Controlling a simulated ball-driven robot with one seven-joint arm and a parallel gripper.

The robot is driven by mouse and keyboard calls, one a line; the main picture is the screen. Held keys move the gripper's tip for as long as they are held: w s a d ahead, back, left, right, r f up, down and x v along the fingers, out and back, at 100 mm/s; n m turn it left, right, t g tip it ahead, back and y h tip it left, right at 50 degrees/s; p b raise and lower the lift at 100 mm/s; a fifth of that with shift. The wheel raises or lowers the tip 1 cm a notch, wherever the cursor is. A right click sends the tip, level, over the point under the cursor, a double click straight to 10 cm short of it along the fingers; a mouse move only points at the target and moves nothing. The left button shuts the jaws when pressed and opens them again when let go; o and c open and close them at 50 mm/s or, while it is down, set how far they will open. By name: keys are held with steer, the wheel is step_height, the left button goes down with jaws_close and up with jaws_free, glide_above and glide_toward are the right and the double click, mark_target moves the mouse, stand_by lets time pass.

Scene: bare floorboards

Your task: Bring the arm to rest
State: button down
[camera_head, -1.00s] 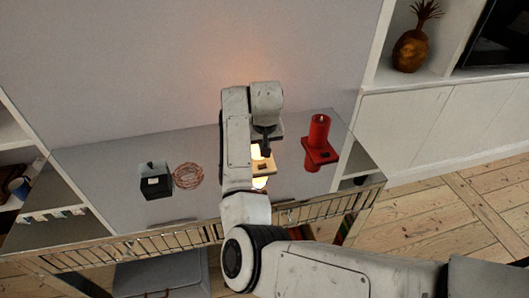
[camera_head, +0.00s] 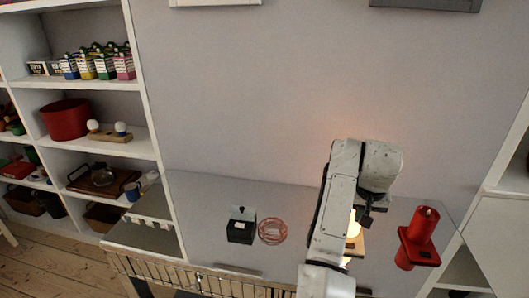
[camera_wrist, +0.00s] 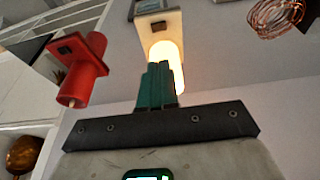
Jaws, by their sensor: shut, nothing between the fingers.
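My arm stands over the glossy grey tabletop (camera_head: 200,205), in front of the wall. My gripper (camera_head: 366,218) hangs over the right part of the tabletop, near a lit lamp (camera_head: 354,226). In the wrist view its green fingers (camera_wrist: 158,70) are together with nothing between them. The lit lamp (camera_wrist: 167,52) glows just beyond the fingertips there; I cannot tell if they touch. My arm hides part of the lamp in the head view.
White shelves (camera_head: 88,85) with several objects rise at far left. Tabletop between bowl and arm is clear.

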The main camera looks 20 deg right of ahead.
steer(key=s+a+f+n+h, duration=0.1)
steer(key=s+f+n+h, duration=0.15)
steer(key=s+f, duration=0.95)
steer(key=s+a+f+n+y, duration=0.2)
steer(key=s+a+f, duration=0.1)
steer(key=s+a, duration=0.5)
steer(key=s+a+f+n+g+y, duration=0.1)
steer(key=s+a+f+n+y, duration=0.1)
steer(key=s+a+f, duration=0.2)
steer(key=s+a, duration=0.3)
steer(key=s, duration=0.4)
steer(key=shift+s+a, duration=0.35)
steer(key=shift+s, duration=0.05)
